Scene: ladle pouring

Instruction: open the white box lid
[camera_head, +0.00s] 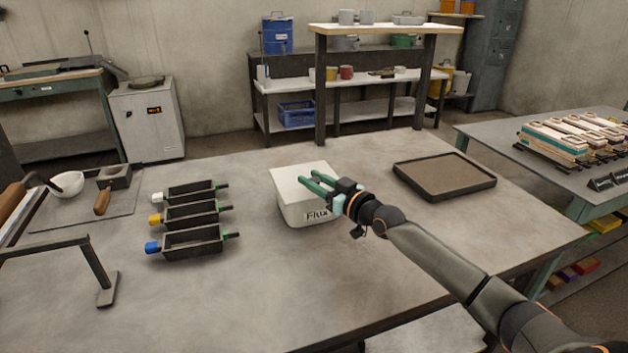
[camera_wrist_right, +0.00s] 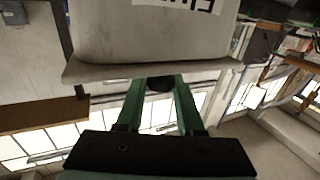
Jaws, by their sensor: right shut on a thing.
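The white box (camera_head: 305,211), labelled "Flux", stands upright on the grey table right of centre. Its white lid (camera_head: 292,178) lies flat on top and looks closed. In the right wrist view, the box (camera_wrist_right: 150,30) and lid rim (camera_wrist_right: 110,72) appear upside down. There the green fingers (camera_wrist_right: 160,88) are shut on a dark knob (camera_wrist_right: 160,84) at the lid. The fingers partly hide the knob. My left gripper is not in view.
A dark shallow tray (camera_head: 402,183) lies right of the box. Several dark moulds (camera_head: 192,240) lie to its left. The table's front middle is clear.

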